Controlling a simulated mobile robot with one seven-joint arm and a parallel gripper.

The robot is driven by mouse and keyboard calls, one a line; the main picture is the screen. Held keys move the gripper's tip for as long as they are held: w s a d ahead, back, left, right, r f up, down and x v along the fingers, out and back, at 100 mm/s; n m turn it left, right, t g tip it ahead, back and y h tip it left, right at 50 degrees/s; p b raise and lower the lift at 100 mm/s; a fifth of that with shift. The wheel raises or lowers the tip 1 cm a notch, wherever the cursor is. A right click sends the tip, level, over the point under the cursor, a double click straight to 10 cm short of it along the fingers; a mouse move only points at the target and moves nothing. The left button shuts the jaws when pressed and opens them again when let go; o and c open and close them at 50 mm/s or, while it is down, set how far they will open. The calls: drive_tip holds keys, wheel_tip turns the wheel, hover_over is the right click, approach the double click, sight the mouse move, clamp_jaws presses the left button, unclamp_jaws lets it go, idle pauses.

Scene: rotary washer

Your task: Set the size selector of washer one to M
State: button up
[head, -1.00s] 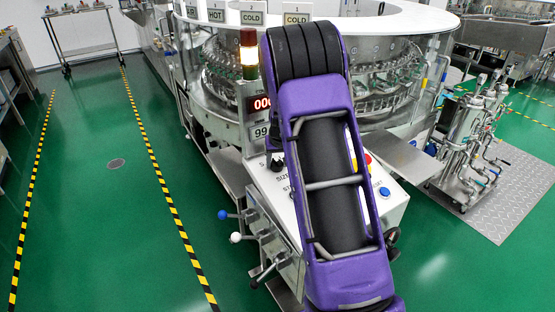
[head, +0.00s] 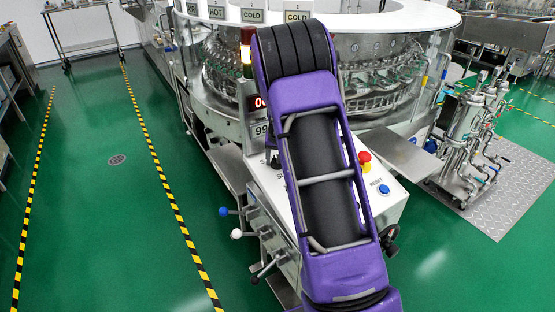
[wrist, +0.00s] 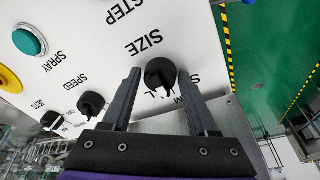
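The washer's white control panel (head: 259,180) stands in front of the round machine, partly hidden by my purple arm. In the wrist view the black SIZE selector knob (wrist: 159,72) sits on the panel under upside-down lettering. Its narrow pointer end points down in the picture, toward small letters partly covered by the knob and a finger; an M shows near the right finger. I cannot tell the exact setting. My gripper (wrist: 159,75) is open, with one finger on each side of the knob and gaps between. My arm hides the gripper and this knob in the head view.
A SPEED knob (wrist: 92,104), a teal SPRAY button (wrist: 29,41) and a yellow button (wrist: 9,79) are left of my fingers in the wrist view. Levers (head: 237,234) stick out from the panel's left side. A pipe unit (head: 470,140) stands at right; green floor is clear at left.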

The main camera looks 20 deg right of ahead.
drive_tip(key=shift+o, duration=1.3)
drive_tip(key=shift+r, duration=0.1)
drive_tip(key=p+v, duration=0.1)
drive_tip(key=v, duration=1.6)
drive_tip(key=shift+p, duration=0.4)
drive_tip(key=shift+r, duration=0.2)
